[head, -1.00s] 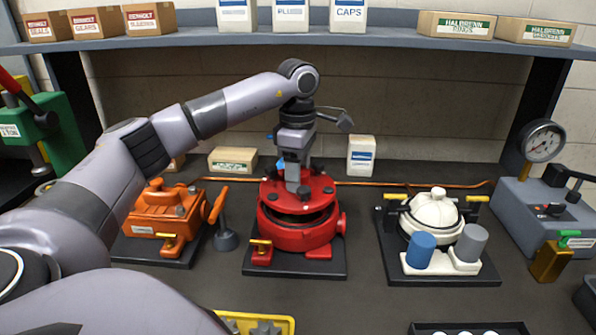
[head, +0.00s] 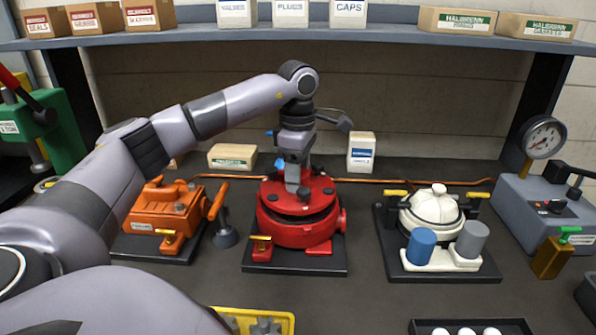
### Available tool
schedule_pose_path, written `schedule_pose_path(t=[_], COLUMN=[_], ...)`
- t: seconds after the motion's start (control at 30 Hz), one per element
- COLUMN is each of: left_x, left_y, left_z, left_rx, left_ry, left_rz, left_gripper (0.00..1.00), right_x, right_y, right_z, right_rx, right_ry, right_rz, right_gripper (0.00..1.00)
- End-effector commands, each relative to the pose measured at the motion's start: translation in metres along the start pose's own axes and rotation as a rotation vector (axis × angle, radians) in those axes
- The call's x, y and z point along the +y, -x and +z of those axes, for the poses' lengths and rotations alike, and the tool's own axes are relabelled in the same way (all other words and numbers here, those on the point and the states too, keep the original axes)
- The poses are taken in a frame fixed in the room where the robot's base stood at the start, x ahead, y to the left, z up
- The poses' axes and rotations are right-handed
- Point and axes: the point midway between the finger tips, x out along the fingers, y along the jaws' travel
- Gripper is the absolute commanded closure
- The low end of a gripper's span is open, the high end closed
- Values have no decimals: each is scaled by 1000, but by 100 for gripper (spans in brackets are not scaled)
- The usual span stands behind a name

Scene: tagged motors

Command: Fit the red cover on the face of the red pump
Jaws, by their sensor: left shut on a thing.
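The red pump (head: 300,236) stands on a dark base plate in the middle of the bench. The round red cover (head: 318,200) is over its face, with several dark spots on top. A thin dark band shows between cover and body at the front, so I cannot tell whether the cover sits fully flush. My left gripper (head: 292,186) points down from above and is shut on the cover near its middle. Its fingertips are partly hidden against the cover. My right gripper is not in view.
An orange pump (head: 165,212) stands to the left and a white pump (head: 436,214) to the right, with blue and grey cylinders before it. A copper pipe (head: 375,181) runs behind. A yellow tray (head: 285,322) and a black tray (head: 512,325) are in front.

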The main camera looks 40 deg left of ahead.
Motion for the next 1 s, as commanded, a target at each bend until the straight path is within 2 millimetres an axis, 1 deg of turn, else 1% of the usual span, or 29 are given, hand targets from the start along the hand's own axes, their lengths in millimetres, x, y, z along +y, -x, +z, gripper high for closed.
schedule_pose_path(t=[1.0], left_x=[1], left_y=[-20], left_z=[0], left_rx=[-4], left_ry=[0], left_rz=[5], left_gripper=[100], right_x=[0], right_y=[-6], right_z=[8], right_rx=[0], right_ry=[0], right_rz=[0], right_gripper=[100])
